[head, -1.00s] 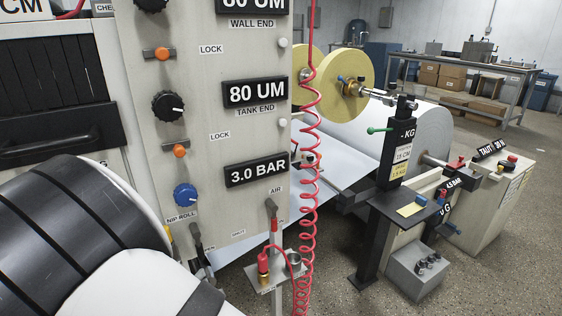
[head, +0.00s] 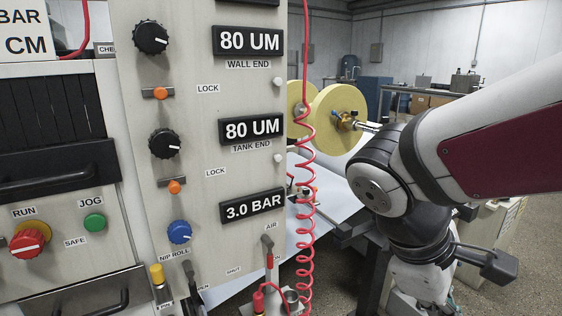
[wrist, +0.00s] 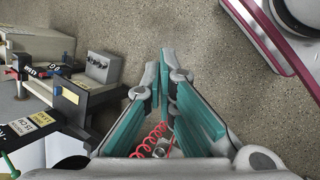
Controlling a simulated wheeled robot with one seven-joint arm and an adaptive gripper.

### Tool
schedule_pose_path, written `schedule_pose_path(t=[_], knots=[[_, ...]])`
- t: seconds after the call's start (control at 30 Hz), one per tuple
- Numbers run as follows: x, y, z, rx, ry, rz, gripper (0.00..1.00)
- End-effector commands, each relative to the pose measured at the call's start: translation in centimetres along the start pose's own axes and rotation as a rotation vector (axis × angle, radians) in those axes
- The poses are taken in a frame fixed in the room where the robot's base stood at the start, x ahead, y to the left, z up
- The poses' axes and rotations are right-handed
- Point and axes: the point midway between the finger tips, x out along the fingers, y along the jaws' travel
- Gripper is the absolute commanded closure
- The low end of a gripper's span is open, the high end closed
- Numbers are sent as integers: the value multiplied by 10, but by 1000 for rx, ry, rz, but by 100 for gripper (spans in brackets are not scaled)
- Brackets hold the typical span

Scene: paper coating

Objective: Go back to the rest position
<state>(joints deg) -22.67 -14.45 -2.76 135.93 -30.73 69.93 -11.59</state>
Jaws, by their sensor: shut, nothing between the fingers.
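My gripper (wrist: 165,75) shows in the wrist view with its teal-padded fingers closed together at the tips and nothing held. It hangs over the speckled floor. In the head view my arm crosses the right side and bends downward, and the gripper itself is not visible there. In the wrist view part of the red coiled air hose (wrist: 150,142) shows between the finger bases, as does a small grey round cup.
The control panel (head: 205,60) with knobs and displays stands at left centre. The red coiled hose (head: 306,180) hangs beside it. Yellow rolls (head: 338,118) are behind. A grey box (wrist: 98,66) and bench lie left of my gripper. Floor (wrist: 225,60) is clear ahead of it.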

Motion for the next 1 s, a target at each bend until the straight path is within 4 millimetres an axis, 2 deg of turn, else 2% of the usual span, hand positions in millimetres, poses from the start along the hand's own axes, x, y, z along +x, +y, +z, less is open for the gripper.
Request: schedule_pose_path(t=[0.03,0.2,0.4,0.63,1.0], knots=[[-1,-9,20,100,21,-53,100],[-6,-48,59,385,83,-222,100],[-12,-84,78,608,142,-359,100],[-21,-117,85,797,205,-475,100],[-72,-89,99,810,267,-450,100]])
